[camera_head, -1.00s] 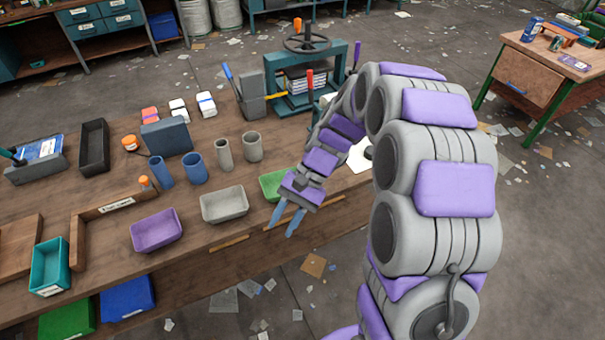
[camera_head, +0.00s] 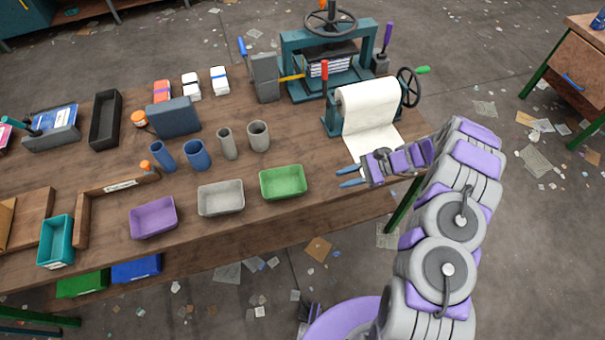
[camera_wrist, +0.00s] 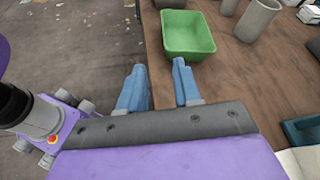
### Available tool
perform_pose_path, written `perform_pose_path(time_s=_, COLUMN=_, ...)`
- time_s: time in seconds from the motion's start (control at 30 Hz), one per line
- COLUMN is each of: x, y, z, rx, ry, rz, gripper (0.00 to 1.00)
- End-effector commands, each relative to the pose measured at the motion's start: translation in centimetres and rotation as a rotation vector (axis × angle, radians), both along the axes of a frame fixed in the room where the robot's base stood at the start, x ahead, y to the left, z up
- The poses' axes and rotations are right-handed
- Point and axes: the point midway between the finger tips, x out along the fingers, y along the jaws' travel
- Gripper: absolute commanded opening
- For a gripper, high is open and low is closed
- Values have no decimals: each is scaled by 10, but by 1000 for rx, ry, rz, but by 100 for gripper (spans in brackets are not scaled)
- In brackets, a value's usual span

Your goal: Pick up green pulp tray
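The green pulp tray (camera_head: 283,182) sits upright and empty on the wooden table, near its front edge, as the rightmost of three trays in the head view. In the wrist view the green tray (camera_wrist: 187,36) lies ahead of the fingers, slightly to the right. My gripper (camera_head: 345,177) is to the right of the tray in the head view, apart from it. In the wrist view my gripper (camera_wrist: 157,82) has its two blue fingers spread with nothing between them.
A grey tray (camera_head: 221,199) and a purple tray (camera_head: 153,217) stand left of the green one. Grey cups (camera_head: 258,136) stand behind. A paper roll (camera_head: 368,102) and a press (camera_head: 328,65) are at the back right. The table front edge is close to the trays.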

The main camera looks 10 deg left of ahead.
Motion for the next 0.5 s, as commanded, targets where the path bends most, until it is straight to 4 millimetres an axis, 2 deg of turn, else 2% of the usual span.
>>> perform_pose_path(time_s=0.17, x=-1, y=13, z=-9, rx=-2, ry=11, rz=-9, gripper=33)
perform_pose_path(time_s=0.5, x=-21, y=61, z=-32, rx=5, ry=12, rz=-8, gripper=33)
